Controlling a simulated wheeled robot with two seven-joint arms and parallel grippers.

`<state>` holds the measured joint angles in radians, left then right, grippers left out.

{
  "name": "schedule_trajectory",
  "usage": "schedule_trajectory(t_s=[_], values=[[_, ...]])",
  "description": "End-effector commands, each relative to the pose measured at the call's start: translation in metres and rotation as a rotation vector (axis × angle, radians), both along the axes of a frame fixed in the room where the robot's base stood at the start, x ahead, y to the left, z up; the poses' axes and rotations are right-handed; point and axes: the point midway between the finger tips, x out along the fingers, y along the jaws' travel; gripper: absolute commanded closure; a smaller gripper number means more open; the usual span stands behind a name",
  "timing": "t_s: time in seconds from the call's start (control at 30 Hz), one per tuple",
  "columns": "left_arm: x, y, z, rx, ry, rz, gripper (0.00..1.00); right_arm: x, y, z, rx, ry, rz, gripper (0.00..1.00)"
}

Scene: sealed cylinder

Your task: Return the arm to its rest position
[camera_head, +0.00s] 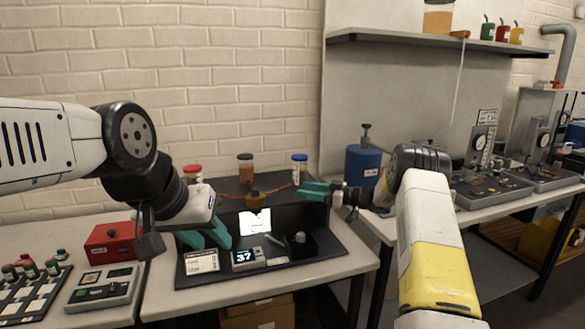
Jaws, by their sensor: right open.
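My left gripper (205,238), with teal fingers, points down over the left part of the dark workstation (300,262). Its fingers look apart, with nothing visible between them. My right gripper (314,191), also teal-fingered, reaches in from the right, above the workstation's right side. It is open, with no object visible in it. My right arm (432,240) shows yellow and white in front of the right bench. The jaws of the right gripper are seen nearly edge-on, so the gap between them is hard to see.
A red-capped jar (192,172), an orange jar (245,168) and a blue-capped jar (299,168) stand at the back of the workstation. A display (246,257) reads 37. A red box (108,241) sits left. A blue cylinder (362,163) stands on the right bench.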

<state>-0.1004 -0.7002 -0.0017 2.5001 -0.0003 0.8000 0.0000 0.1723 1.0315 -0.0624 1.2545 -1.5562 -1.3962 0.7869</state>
Motion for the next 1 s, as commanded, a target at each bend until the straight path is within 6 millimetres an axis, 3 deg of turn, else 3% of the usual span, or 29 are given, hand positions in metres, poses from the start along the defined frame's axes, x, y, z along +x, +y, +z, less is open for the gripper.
schedule_trajectory(t_s=[0.37,0.47,0.63,0.77,0.83,1.0], values=[[0.000,0.000,0.000,0.001,0.000,-0.001,0.64,0.030,-0.016,0.070,-0.049,-0.070,-0.228,0.51],[0.000,0.000,0.000,0.001,0.000,-0.001,0.64,0.037,-0.025,0.099,-0.069,-0.088,-0.324,0.51],[0.000,0.000,0.000,0.001,0.000,-0.001,0.64,0.040,-0.051,0.162,-0.114,-0.105,-0.543,0.51],[0.000,0.000,0.000,0.001,0.000,-0.001,0.64,0.020,-0.081,0.213,-0.161,-0.071,-0.756,0.51],[0.000,0.000,0.000,0.001,0.000,-0.001,0.64,0.000,-0.099,0.232,-0.188,-0.031,-0.860,0.51],[0.000,0.000,0.000,0.001,0.000,-0.001,0.64,-0.073,-0.132,0.255,-0.255,0.121,-1.058,0.51]])
